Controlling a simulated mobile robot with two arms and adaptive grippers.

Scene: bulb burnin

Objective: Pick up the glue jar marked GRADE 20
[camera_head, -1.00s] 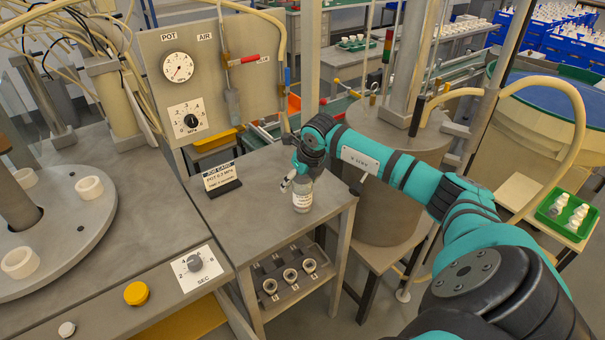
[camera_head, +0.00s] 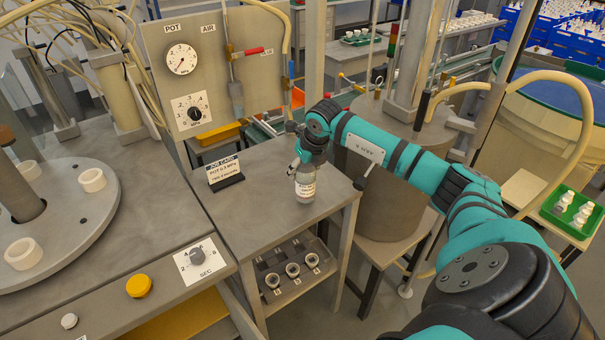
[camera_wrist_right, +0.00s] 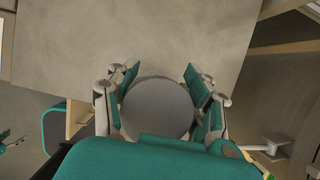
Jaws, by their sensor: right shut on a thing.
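The glue jar (camera_head: 305,188) is a small clear jar with a white label. It stands upright at the right part of the grey side table in the head view; the label's print is too small to read. My right gripper (camera_head: 296,168) is at the jar's top, coming from behind and above. In the right wrist view, the jar's round grey lid (camera_wrist_right: 157,106) sits between the two green-padded fingers of my right gripper (camera_wrist_right: 160,100), which are shut on it. I cannot tell whether the jar's base touches the table. My left gripper is not in view.
A job card (camera_head: 224,174) stands on the side table (camera_head: 262,207) left of the jar. A shelf rack (camera_head: 292,270) with several round cups lies below. The rotary plate (camera_head: 70,230) is at left. A gauge panel (camera_head: 210,75) rises behind.

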